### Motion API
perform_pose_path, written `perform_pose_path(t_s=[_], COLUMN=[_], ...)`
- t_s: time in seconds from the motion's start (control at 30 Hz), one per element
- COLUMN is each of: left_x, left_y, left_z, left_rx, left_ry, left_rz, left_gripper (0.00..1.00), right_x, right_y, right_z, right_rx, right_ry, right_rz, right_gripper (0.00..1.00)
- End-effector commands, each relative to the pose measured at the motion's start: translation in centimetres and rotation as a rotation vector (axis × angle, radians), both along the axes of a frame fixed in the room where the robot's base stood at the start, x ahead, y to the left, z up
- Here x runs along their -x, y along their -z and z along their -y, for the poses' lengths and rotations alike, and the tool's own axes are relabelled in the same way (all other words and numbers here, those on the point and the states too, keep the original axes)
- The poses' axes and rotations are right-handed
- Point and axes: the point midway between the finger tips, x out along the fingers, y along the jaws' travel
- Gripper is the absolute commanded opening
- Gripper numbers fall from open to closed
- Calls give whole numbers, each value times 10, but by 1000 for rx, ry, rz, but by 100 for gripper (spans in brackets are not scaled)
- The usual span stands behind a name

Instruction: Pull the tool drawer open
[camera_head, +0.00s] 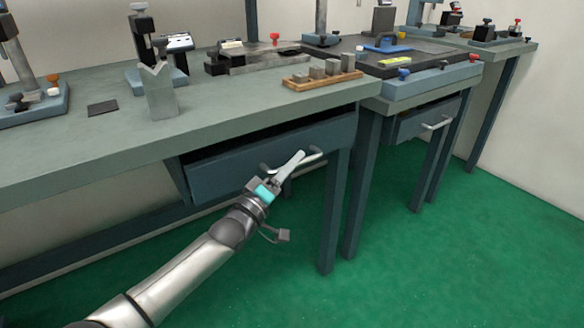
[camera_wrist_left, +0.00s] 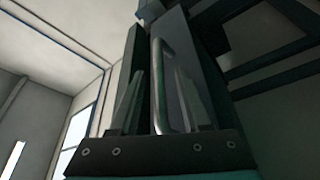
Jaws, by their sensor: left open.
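The tool drawer (camera_head: 225,170) is a dark blue box under the near bench, with a dark gap between its front's top edge and the benchtop. I cannot tell how far out it stands. Its pale bar handle (camera_head: 315,154) is partly hidden by my left gripper (camera_head: 293,163), which is at the handle's middle. In the left wrist view the handle (camera_wrist_left: 158,85) runs between the two fingers of my left gripper (camera_wrist_left: 153,80). The fingers are open, with the bar between them; contact is not clear. My right gripper is not in view.
The near bench (camera_head: 95,140) carries a grey V-shaped block (camera_head: 159,92) and a wooden tray (camera_head: 296,84) with metal blocks. A bench leg (camera_head: 334,210) stands right of the drawer. A second drawer (camera_head: 410,124) is further right. The green floor (camera_head: 440,260) in front is clear.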

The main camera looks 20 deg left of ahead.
Motion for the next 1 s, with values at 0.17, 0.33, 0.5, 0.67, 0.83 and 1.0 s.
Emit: perform_pose_path(t_s=[0.17,0.33,0.5,0.67,0.83,1.0], left_x=[-2,-2,-2,-2,-2,-2], left_y=[0,-1,-1,-1,-1,-1], left_z=[1,1,1,1,1,1], left_rx=[0,0,0,0,0,0], left_ry=[0,0,0,0,0,0], left_rz=[0,0,0,0,0,0], left_gripper=[47,47,32,14,0,0], right_x=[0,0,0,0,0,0], right_y=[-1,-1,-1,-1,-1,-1], right_z=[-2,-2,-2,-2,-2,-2], right_rx=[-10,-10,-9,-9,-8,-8], right_ry=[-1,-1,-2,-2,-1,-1], right_rz=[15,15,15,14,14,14], right_gripper=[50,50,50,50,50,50])
